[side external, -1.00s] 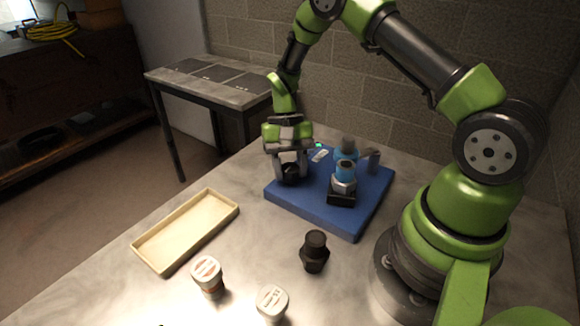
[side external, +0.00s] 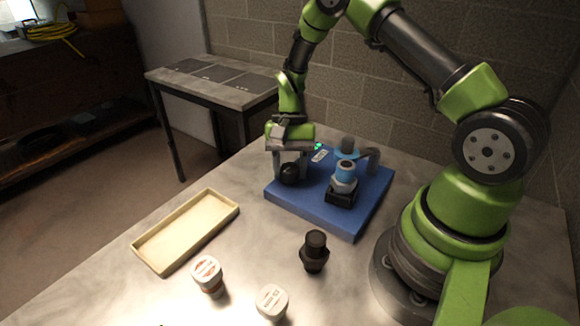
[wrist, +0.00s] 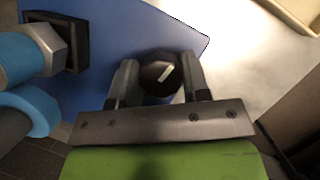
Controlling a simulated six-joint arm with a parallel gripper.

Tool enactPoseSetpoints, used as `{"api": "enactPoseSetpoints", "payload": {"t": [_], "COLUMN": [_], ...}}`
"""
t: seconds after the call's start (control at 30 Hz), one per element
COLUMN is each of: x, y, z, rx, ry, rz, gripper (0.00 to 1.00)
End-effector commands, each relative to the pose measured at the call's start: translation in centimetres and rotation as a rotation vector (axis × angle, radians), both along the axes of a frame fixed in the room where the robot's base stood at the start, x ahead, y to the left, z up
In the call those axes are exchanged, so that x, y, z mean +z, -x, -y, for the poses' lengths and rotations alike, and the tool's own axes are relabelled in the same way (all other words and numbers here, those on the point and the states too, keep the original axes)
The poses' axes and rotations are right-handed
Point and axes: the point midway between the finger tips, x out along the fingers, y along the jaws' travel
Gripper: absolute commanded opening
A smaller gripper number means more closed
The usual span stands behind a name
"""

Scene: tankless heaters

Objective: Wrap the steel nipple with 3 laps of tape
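The steel nipple stands upright above a steel hex (side external: 344,187) in a black block on a blue base, and a blue band of tape (side external: 345,171) covers its upper part. A blue tape roll (side external: 346,154) sits just behind it, around a grey spindle (side external: 348,143). In the wrist view the taped band (wrist: 14,58) and roll (wrist: 36,108) show at the left edge. My gripper (side external: 289,168) points down at the base's left part, its fingers on both sides of a black knob (wrist: 158,74) with a white mark. The fingers appear shut on it.
The blue base (side external: 315,215) rests on a grey table. A grey bracket (side external: 373,160) stands behind the roll. An empty cream tray (side external: 150,257), two lidded jars (side external: 207,275) (side external: 272,303) and a black fitting (side external: 314,252) stand in front. Table between tray and base is clear.

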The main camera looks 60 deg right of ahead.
Motion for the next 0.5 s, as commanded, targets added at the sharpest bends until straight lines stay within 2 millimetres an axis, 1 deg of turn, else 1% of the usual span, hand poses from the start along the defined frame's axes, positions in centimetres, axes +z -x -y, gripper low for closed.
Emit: {"api": "enactPoseSetpoints", "payload": {"t": [0.03, 0.07, 0.1, 0.37, 0.5], "x": [0.0, 0.0, 0.0, 0.1, 1.2], "y": [0.0, 0.0, 0.0, 0.0, -0.4], "z": [0.0, 0.0, 0.0, 0.0, 0.4], "rx": [0.001, 0.001, 0.001, 0.001, 0.001], "ry": [0.0, 0.0, 0.001, 0.001, 0.002], "rz": [0.002, 0.002, 0.001, 0.001, 0.004], "gripper": [0.55, 0.62, 0.67, 0.67, 0.67]}}
